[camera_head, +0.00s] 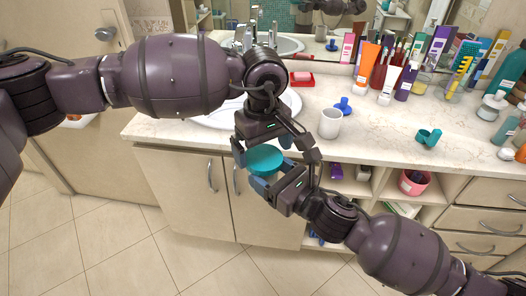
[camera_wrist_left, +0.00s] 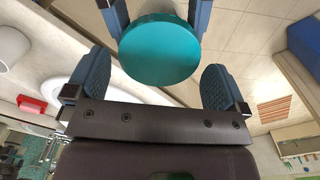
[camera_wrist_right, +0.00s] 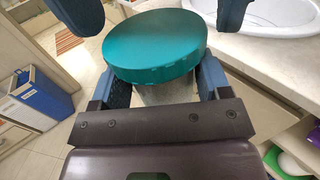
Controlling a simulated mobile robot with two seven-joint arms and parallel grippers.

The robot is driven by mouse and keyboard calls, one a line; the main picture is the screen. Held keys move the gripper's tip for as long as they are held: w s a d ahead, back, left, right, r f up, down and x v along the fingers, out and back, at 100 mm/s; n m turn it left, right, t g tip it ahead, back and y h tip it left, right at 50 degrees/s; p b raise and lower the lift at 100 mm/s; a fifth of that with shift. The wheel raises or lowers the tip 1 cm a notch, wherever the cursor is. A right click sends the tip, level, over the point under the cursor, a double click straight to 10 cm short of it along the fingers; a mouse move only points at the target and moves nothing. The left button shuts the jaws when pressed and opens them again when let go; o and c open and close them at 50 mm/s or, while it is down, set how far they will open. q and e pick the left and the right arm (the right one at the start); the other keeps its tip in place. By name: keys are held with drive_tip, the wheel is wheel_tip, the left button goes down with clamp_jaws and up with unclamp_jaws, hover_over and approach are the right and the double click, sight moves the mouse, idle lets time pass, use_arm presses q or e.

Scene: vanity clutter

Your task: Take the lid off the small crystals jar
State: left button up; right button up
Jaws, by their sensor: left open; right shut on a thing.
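The small jar is held in the air in front of the counter, with its round teal lid (camera_head: 264,160) on top. My right gripper (camera_head: 272,180) is shut on the jar's body, whose greyish side (camera_wrist_right: 165,93) shows under the lid in the right wrist view. My left gripper (camera_head: 262,146) is open above the jar, with its fingers apart on either side of the lid. In the left wrist view the lid (camera_wrist_left: 160,50) lies beyond the open fingers, between the tips of the right gripper. The jar's contents are hidden.
A white cup (camera_head: 330,123) and a blue item (camera_head: 343,106) stand on the marble counter (camera_head: 385,140) behind the grippers. A sink (camera_head: 225,115) with a red soap dish (camera_head: 301,79) lies behind. Tubes and bottles crowd the back right; a teal item (camera_head: 428,137) lies near the front edge.

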use_arm(q)
drive_tip(key=shift+r, duration=1.6)
wheel_tip(320, 180, up, 3)
drive_tip(key=m, duration=0.3)
drive_tip(key=shift+f, duration=3.9)
drive_tip(key=shift+c, duration=0.2)
drive_tip(key=c, duration=0.7)
drive_tip(key=shift+n, duration=1.5)
drive_tip(key=shift+c, duration=0.2)
